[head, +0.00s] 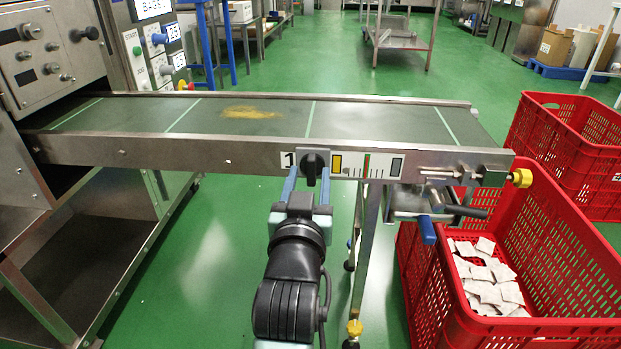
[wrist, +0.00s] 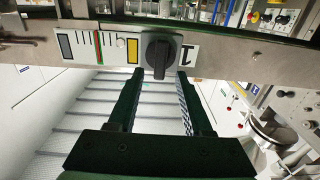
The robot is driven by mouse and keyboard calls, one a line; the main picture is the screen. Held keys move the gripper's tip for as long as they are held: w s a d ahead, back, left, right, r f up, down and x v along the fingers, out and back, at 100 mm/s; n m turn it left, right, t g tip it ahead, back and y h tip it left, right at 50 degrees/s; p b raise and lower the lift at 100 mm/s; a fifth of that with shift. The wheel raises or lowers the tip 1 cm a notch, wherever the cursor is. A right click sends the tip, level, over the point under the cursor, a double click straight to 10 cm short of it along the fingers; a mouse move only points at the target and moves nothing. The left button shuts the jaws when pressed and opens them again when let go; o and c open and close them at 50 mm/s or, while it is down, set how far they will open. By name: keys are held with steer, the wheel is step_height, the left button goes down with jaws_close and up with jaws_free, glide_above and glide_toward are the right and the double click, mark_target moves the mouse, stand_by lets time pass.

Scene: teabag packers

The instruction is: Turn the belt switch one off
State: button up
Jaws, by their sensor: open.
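The black belt switch (head: 312,167) sits on the front rail of the conveyor, beside a white label with a "1" (head: 288,158). Its grip bar looks roughly upright in the head view. The switch also shows in the wrist view (wrist: 159,54), with the "1" upside down on its right. My gripper (head: 308,173) is open in front of the rail, with one finger on each side of the switch. In the wrist view the fingertips (wrist: 160,72) flank the lower part of the knob with gaps, and nothing is held. Whether they overlap it in depth is unclear.
A scale strip (head: 367,165) with yellow and grey squares is right of the switch. The conveyor belt (head: 350,120) carries a yellowish patch. A red crate (head: 420,285) with white teabags (head: 488,280) stands at the right. A metal control cabinet (head: 50,55) stands left.

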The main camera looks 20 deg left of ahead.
mark_target(312, 170)
steer(key=shift+b+x, duration=0.5)
steer(key=shift+x, duration=0.9)
jaws_close()
